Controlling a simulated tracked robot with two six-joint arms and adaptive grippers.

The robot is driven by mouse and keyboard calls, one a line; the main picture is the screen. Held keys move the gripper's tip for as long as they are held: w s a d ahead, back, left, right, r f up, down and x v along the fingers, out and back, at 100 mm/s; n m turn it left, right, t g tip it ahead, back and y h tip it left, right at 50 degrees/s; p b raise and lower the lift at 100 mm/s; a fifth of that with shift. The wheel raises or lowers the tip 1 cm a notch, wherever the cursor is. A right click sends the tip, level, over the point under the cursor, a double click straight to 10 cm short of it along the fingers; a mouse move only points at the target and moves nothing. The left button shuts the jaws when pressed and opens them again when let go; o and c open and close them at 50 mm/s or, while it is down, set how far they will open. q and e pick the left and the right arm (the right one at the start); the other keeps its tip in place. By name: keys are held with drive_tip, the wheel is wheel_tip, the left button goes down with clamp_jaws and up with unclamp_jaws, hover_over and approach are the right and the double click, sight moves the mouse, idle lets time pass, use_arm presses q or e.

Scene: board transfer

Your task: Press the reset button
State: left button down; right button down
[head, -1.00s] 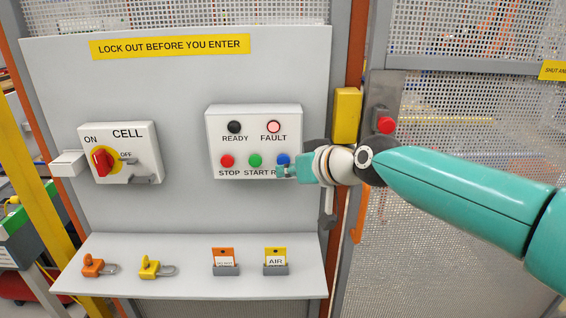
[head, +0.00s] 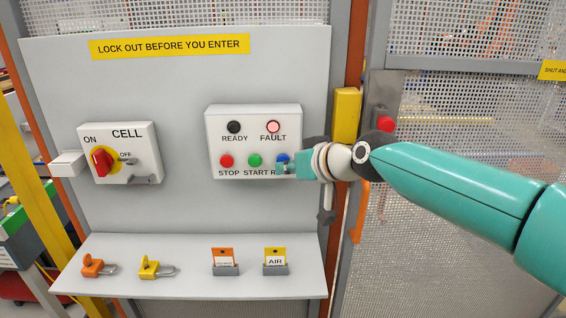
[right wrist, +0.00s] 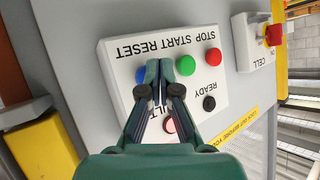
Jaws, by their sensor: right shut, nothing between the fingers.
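The blue reset button (head: 282,158) is at the lower right of the white control box, partly hidden by my right gripper in the head view. It shows in the right wrist view (right wrist: 140,74) just beyond the fingertips. My right gripper (head: 280,169) is shut and empty, with its fingertips in front of the box at the blue button's lower edge. In the right wrist view the fingertips (right wrist: 159,66) overlap the button's edge; I cannot tell whether they touch it. The RESET label is mostly covered in the head view. My left gripper is not in view.
Green start (head: 255,160) and red stop (head: 226,161) buttons sit left of the blue one. The fault lamp (head: 273,127) is lit pinkish; the ready lamp (head: 234,127) is dark. A yellow block (head: 346,115) stands right of the box. A shelf (head: 190,285) with padlocks and tags is below.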

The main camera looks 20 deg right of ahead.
drive_tip(key=shift+w+d, duration=0.15)
drive_tip(key=shift+w, duration=0.25)
drive_tip(key=shift+s, duration=0.15)
idle(0.5)
drive_tip(key=shift+s+a, duration=0.25)
drive_tip(key=shift+s, duration=0.45)
drive_tip(key=s, duration=0.2)
drive_tip(key=s+a, duration=0.1)
drive_tip(key=s, duration=0.1)
drive_tip(key=shift+s+a+b, duration=0.2)
drive_tip(key=shift+s+b, duration=0.15)
drive_tip(key=shift+s, duration=0.05)
idle(0.6)
